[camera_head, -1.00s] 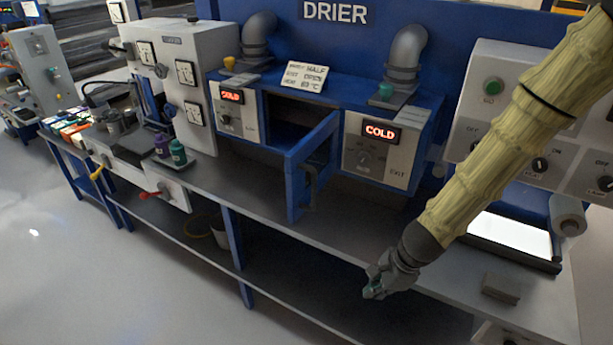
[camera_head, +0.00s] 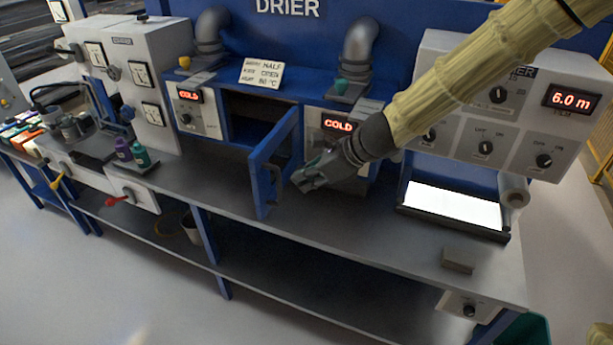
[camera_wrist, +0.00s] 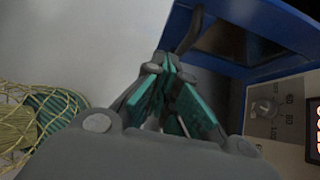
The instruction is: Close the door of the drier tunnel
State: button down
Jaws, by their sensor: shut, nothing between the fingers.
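The drier tunnel is the blue box below the DRIER sign, with its dark opening (camera_head: 250,120) between two control panels. Its blue-framed door (camera_head: 274,165) stands open, swung out over the bench, with a grey handle (camera_head: 275,185) on its right-hand face. My gripper (camera_head: 302,183) is just right of the door, near the handle, in front of the right COLD panel. I cannot tell whether it touches the door. In the wrist view the shut, empty fingers (camera_wrist: 172,95) point toward the blue door frame (camera_wrist: 262,65) and a curved grey handle (camera_wrist: 183,35). My arm hides part of the right panel.
The left COLD panel (camera_head: 198,108) flanks the opening. Purple and green bottles (camera_head: 131,152) stand on the bench to the left. A lit white tray (camera_head: 455,205) and a small grey block (camera_head: 458,260) lie on the right. The bench front (camera_head: 330,230) is clear.

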aim_at(259, 194)
jog(key=w+a+f, duration=0.1)
jog(key=a, duration=0.1)
jog(key=w+a+f, duration=0.1)
jog(key=a+f, duration=0.1)
jog(key=a, duration=0.1)
jog(key=w+a+f, duration=0.2)
jog(key=a, duration=0.1)
jog(key=shift+a, duration=0.1)
jog(key=shift+a+f+b, duration=0.1)
jog(key=shift+f+b, duration=0.05)
jog(key=shift+b, duration=0.3)
